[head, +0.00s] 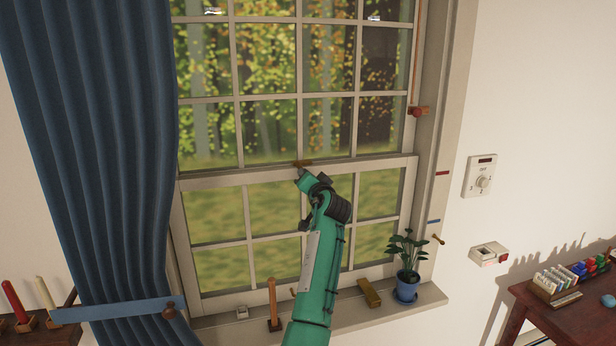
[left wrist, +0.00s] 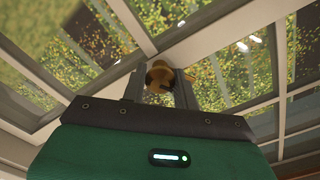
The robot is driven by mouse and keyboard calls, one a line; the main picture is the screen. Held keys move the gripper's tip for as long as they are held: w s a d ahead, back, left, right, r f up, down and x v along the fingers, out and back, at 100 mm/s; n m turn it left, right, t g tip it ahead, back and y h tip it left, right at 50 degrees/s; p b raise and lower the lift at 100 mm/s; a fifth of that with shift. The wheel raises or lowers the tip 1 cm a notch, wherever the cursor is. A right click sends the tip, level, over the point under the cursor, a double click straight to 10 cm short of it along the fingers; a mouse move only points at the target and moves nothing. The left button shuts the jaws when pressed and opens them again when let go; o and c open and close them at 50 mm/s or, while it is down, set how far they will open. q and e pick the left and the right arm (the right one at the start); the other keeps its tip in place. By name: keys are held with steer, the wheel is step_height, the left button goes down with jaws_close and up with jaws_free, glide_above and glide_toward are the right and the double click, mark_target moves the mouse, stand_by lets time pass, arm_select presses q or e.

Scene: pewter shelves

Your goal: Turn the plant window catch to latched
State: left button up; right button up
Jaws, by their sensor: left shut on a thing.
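The plant window's catch (head: 303,163) is a small brass piece on the meeting rail, midway across the window. My left gripper (head: 301,171) reaches up to it from below, at the end of the green arm. In the left wrist view, the two grey fingers (left wrist: 159,86) stand on either side of the rounded brass catch (left wrist: 159,76) and are shut on it. The fingers and arm hide part of the catch, and I cannot tell its exact angle. My right gripper is in neither view.
A potted plant (head: 406,264) stands at the sill's right end. A brass block (head: 369,292) and an upright wooden-handled thing (head: 273,304) are on the sill (head: 340,309). A blue curtain (head: 95,150) hangs at left. A dial box (head: 480,177) is on the right wall.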

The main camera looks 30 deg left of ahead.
arm_select(q)
steer(key=m+p, duration=0.1)
steer(key=m, duration=0.1)
steer(key=shift+r+m, duration=0.2)
steer(key=shift+m, duration=0.2)
steer(key=m+p, duration=0.1)
steer(key=m, duration=0.1)
steer(key=shift+m+p, duration=0.3)
steer(key=shift+p, duration=0.05)
steer(key=shift+f+m, duration=0.1)
steer(key=shift+m, duration=0.4)
steer(key=shift+p, duration=0.3)
steer(key=o, duration=1)
steer(key=shift+w+f, duration=0.1)
steer(key=shift+d, duration=0.1)
